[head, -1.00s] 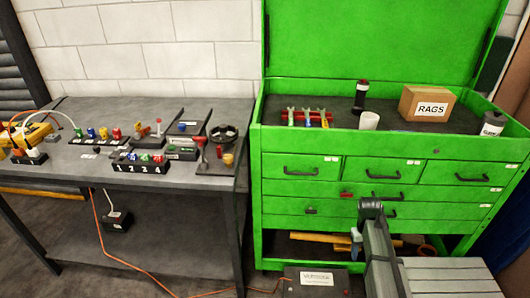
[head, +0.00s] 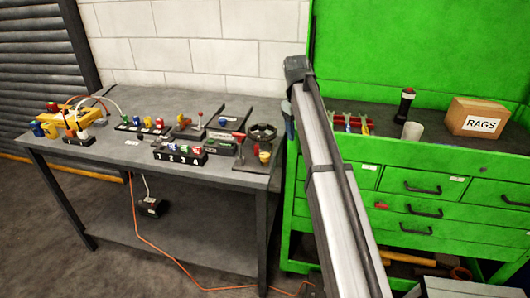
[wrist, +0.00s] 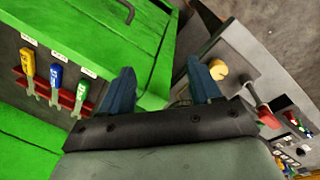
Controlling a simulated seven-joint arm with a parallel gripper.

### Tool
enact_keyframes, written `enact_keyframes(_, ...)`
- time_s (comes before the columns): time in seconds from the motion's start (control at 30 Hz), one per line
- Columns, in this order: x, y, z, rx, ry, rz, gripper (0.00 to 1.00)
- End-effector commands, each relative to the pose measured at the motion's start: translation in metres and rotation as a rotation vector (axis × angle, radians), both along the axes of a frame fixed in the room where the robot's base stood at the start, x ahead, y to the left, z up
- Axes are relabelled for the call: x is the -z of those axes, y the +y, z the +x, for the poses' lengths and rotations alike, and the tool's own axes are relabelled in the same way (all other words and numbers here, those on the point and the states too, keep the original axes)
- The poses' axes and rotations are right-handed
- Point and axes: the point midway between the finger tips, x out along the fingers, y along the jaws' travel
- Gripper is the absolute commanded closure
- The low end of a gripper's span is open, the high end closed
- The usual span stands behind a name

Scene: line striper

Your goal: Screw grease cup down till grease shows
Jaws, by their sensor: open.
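A yellow round knob that looks like the grease cup (head: 264,156) is at the right end of the workbench, next to a red-topped lever (head: 239,138). It also shows in the wrist view (wrist: 217,70), just beyond my right-hand finger. My gripper (wrist: 161,68) is open, with two blue fingers apart and nothing between them. In the head view only a bit of blue finger (head: 289,122) shows behind my arm, near the gap between bench and cabinet. The gripper is apart from the cup. Whether any grease shows is too small to tell.
The grey workbench (head: 65,145) holds numbered blocks with coloured knobs (head: 180,155), a black wheel (head: 262,132) and a yellow device (head: 68,114). The green tool cabinet (head: 400,185) stands close on the right, with a RAGS box (head: 478,117) and coloured-handled tools (wrist: 55,80). An orange cable (head: 170,255) hangs below.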

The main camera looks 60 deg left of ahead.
Motion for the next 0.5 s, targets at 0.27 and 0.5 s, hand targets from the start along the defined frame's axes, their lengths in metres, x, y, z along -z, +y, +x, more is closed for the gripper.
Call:
enact_keyframes(0.27,-0.032,0.071,-0.075,-0.222,0.119,-0.003,0.37)
enact_keyframes(0.5,-0.02,0.075,-0.085,-0.251,0.138,-0.006,0.37)
